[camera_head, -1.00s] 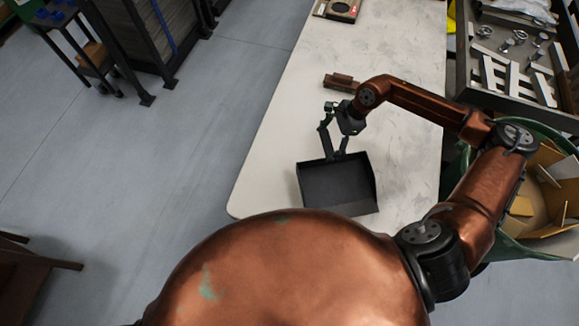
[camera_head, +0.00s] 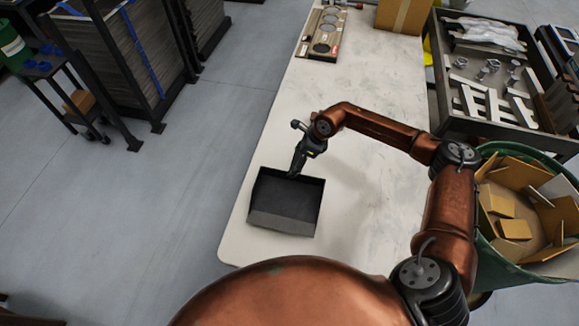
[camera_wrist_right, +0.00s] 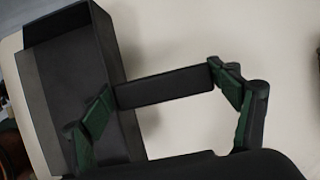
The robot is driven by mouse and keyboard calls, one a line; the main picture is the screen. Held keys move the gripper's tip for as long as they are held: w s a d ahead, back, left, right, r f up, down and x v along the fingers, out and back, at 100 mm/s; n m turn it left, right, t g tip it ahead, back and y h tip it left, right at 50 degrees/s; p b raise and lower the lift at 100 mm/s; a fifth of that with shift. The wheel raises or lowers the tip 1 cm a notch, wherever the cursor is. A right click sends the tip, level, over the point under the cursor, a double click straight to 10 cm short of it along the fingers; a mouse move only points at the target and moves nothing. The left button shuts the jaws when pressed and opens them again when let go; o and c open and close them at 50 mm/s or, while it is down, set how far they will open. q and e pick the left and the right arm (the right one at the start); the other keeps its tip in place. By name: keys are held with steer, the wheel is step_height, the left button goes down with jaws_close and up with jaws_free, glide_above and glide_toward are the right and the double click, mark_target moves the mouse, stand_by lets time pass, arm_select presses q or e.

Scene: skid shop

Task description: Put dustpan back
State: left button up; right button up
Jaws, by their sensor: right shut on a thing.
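The black dustpan (camera_head: 285,215) is over the near left part of the white table in the head view, its open tray facing up. I cannot tell whether it touches the tabletop. My right gripper (camera_head: 300,165) is at its far side. In the right wrist view, the two green-padded fingers (camera_wrist_right: 162,82) are shut across the dustpan's flat dark handle (camera_wrist_right: 165,88), with the tray (camera_wrist_right: 75,75) to the left. My left gripper is out of view.
The white table (camera_head: 375,95) has clear room beyond my right arm. A panel with round holes (camera_head: 322,35) and a cardboard box (camera_head: 405,14) are at its far end. A green bin of cardboard (camera_head: 520,265) and a metal parts tray (camera_head: 440,85) stand right. Dark racks stand left.

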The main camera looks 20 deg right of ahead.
steer(key=w+f, duration=0.1)
steer(key=w+a+f, duration=0.1)
steer(key=f, duration=0.1)
steer(key=shift+w+a+f, duration=0.15)
steer(key=shift+w+f, duration=0.05)
steer(key=shift+w, duration=0.15)
step_height(320, 180, down, 3)
steer(key=shift+r, duration=0.1)
steer(key=o, duration=1.4)
